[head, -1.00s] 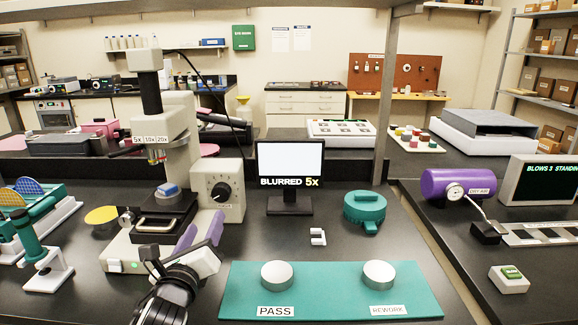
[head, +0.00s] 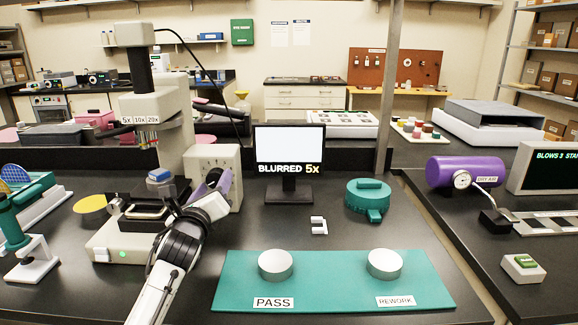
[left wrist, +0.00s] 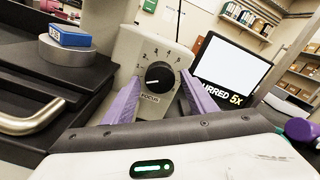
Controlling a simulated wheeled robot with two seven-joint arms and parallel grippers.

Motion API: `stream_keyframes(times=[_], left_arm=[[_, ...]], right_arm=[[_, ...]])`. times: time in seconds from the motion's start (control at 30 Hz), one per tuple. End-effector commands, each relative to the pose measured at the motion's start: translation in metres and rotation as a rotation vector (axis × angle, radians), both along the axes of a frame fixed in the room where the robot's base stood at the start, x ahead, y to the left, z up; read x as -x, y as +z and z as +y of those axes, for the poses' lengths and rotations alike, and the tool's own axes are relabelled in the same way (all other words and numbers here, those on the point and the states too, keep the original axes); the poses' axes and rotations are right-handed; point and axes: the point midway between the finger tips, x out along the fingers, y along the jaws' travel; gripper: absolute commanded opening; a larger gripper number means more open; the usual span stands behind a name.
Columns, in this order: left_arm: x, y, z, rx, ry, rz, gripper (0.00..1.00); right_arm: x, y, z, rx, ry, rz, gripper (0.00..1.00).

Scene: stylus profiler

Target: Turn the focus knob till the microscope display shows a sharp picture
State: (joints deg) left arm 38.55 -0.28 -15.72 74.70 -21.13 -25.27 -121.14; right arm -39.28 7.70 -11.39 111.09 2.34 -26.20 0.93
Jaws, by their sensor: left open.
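The microscope (head: 135,105) stands at the left of the bench. Its focus knob (left wrist: 159,75) is black with a white pointer on a white box (head: 205,158). In the head view my gripper hides the knob. The display (head: 290,142) beside it has a blank white screen and reads "BLURRED 5x"; it also shows in the left wrist view (left wrist: 232,68). My left gripper (head: 212,186) is open in front of the box. In the left wrist view its purple fingers stand either side of the knob, apart from it in the picture. My right gripper is not in view.
A blue block (head: 160,175) sits on the microscope stage, which has a metal handle (head: 147,213). A green mat (head: 330,282) with two silver discs lies in front. A teal round container (head: 368,197) and a small white piece (head: 318,226) are at the right.

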Motion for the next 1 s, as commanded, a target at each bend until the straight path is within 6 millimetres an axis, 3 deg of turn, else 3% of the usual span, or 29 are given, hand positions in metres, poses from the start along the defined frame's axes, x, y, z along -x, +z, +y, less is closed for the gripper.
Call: stream_keyframes(times=[0.2, 1.0], left_arm=[[-0.0085, 0.0002, -0.0001, 0.0, 0.0, -0.001, 0.52], [-0.0084, -0.0001, -0.0004, 0.0, 0.0, -0.001, 0.52]], right_arm=[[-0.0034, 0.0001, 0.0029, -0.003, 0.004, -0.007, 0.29], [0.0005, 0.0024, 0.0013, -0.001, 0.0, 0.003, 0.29]])
